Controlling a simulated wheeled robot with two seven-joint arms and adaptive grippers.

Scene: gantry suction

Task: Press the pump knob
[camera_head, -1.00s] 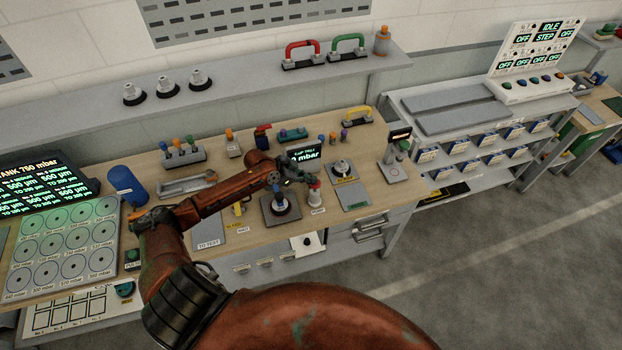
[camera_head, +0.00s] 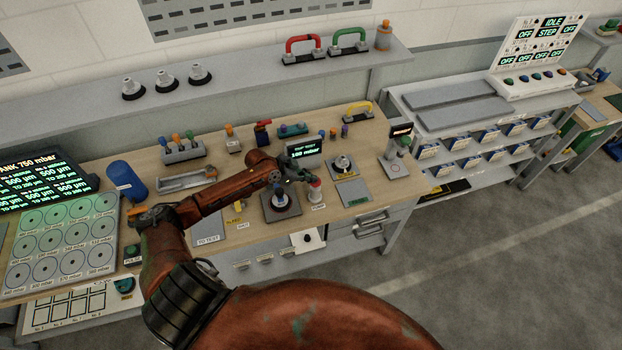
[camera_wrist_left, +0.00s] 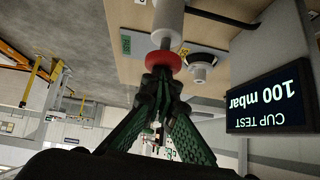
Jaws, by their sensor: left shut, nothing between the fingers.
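The pump knob (camera_head: 315,184) is a red cap on a white upright cylinder, beside a "PUMP" label on the bench. In the left wrist view the red cap (camera_wrist_left: 164,61) shows as a disc on the white cylinder (camera_wrist_left: 168,20). My left gripper (camera_head: 309,179) is shut and empty. Its green-and-black fingertips (camera_wrist_left: 160,69) are at the face of the red cap and seem to touch it. The cup test display (camera_head: 306,149) reads 100 mbar, and it also shows in the left wrist view (camera_wrist_left: 270,99). My right gripper is not in view.
Left of the knob, a suction cup with a blue top (camera_head: 280,200) stands on a dark plate, partly under my arm. Right of it, another cup (camera_head: 343,164) sits on a grey plate. A yellow handle (camera_head: 357,108) and several small knobs stand farther back.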

